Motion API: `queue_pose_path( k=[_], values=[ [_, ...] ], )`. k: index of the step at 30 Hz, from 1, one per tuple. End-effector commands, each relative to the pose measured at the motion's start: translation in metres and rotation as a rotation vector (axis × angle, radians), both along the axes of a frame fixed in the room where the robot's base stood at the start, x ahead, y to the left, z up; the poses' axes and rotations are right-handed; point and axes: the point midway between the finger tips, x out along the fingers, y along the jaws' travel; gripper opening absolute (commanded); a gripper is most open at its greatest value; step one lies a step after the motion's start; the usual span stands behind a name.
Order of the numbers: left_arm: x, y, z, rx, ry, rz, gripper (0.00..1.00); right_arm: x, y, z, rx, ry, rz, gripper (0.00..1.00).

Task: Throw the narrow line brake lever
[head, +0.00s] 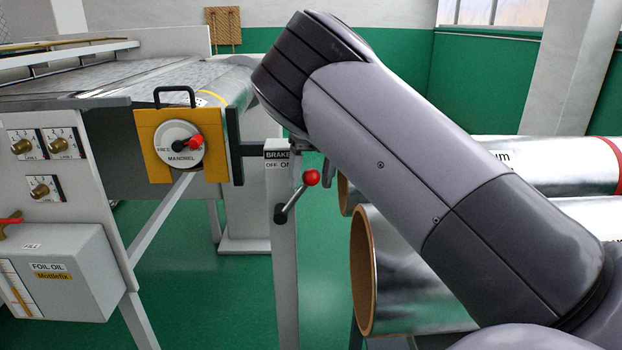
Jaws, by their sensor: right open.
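The brake lever (296,196) has a dark pivot, a metal rod and a red ball knob. It is on a grey post and leans up to the right, toward the ON side of the BRAKE label (277,155) above it. My right arm reaches in from the lower right, and its wrist hides most of my right gripper (322,165). A small dark part of the gripper shows just above and right of the red knob. The gripper is open; whether it touches the knob cannot be told. My left gripper is not in view.
A yellow mandrel plate (154,160) with a red-knobbed dial is left of the post. Large foil rolls (405,285) lie at the right, behind my arm. A foil oil box (75,255) and switch panels are at the left. Green floor is open around the post.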

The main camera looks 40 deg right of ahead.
Motion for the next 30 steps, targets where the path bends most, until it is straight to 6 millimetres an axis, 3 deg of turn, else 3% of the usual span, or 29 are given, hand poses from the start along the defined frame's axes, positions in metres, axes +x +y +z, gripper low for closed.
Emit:
queue_pose_path(
  k=[10, 15, 16, 23, 30],
  values=[
    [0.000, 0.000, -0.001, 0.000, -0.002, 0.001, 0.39, 0.000, 0.001, -0.005, 0.000, 0.000, 0.000, 0.59],
    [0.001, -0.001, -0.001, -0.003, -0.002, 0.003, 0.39, 0.000, 0.001, -0.005, -0.001, 0.001, -0.001, 0.04],
    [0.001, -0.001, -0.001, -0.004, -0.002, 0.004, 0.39, 0.000, 0.000, -0.005, -0.001, 0.001, -0.001, 0.00],
    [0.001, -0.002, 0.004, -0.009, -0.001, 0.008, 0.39, 0.001, 0.001, -0.004, -0.014, 0.011, -0.001, 0.00],
    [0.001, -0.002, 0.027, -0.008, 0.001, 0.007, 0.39, 0.006, 0.007, 0.005, -0.085, 0.072, -0.002, 0.00]
  ],
)
